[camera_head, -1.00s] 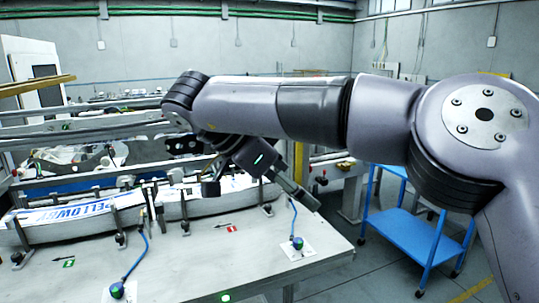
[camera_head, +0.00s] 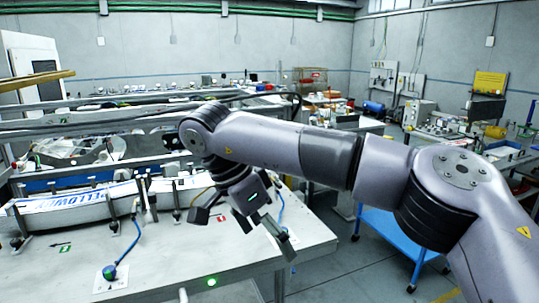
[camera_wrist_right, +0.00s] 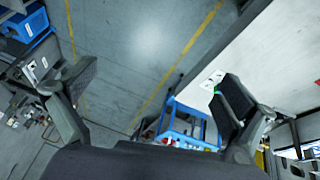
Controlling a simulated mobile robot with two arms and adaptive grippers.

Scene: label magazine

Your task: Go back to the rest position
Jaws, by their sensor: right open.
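My right arm reaches across the camera_head view from the right. Its gripper (camera_head: 243,228) hangs above the right part of the grey machine table (camera_head: 190,255), fingers spread, with nothing between them. In the right wrist view the gripper (camera_wrist_right: 157,88) also shows its two fingers wide apart, with floor and the table edge beyond. A stack of white labels with blue lettering (camera_head: 85,202) lies in the magazine at the left, apart from the gripper. My left gripper is not in view.
A blue cart (camera_head: 395,243) stands on the floor right of the table, partly behind my arm. Metal posts (camera_head: 137,225) line the magazine. Open floor (camera_head: 340,280) lies beyond the table's right edge.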

